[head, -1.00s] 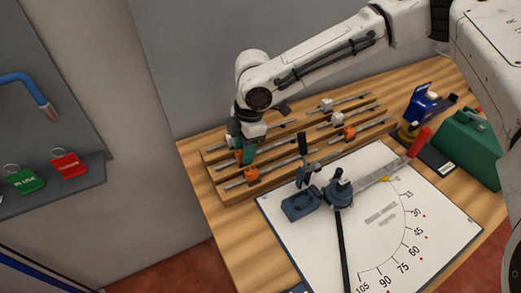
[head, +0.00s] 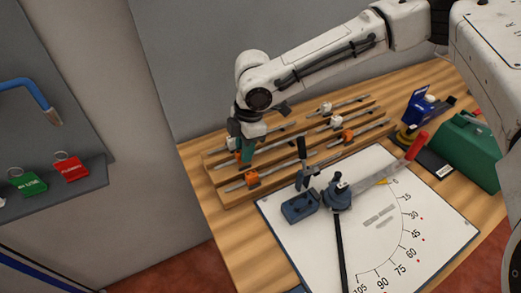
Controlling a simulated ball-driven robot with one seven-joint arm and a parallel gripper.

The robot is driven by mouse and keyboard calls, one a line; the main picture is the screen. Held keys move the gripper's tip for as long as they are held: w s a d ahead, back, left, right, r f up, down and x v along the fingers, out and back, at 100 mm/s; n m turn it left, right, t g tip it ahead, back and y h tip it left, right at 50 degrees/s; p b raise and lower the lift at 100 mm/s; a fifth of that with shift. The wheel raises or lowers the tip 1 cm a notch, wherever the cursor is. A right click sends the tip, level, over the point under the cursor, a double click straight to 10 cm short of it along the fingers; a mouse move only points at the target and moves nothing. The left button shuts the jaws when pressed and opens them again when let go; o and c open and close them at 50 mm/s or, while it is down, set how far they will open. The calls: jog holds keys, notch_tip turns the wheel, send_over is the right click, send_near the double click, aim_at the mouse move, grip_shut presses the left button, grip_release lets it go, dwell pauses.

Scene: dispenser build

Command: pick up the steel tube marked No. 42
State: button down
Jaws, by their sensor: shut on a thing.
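My gripper (head: 246,156) points down at the left part of a wooden rack (head: 284,184) holding several thin steel tubes. It is shut on a steel tube (head: 272,146) in the left group, which still lies at rack level. Another steel tube (head: 276,173) with an orange block (head: 252,180) lies in front of it. The jaws and wrist hide part of the held tube. Markings on the tubes are too small to read, so I cannot tell which is No. 42.
A white angle board (head: 440,215) with a blue bending tool (head: 337,194) and a red-handled lever (head: 417,144) lies in front of the rack. A green box (head: 470,150) stands right.

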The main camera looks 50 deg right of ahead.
jog(key=shift+r+p, duration=2.9)
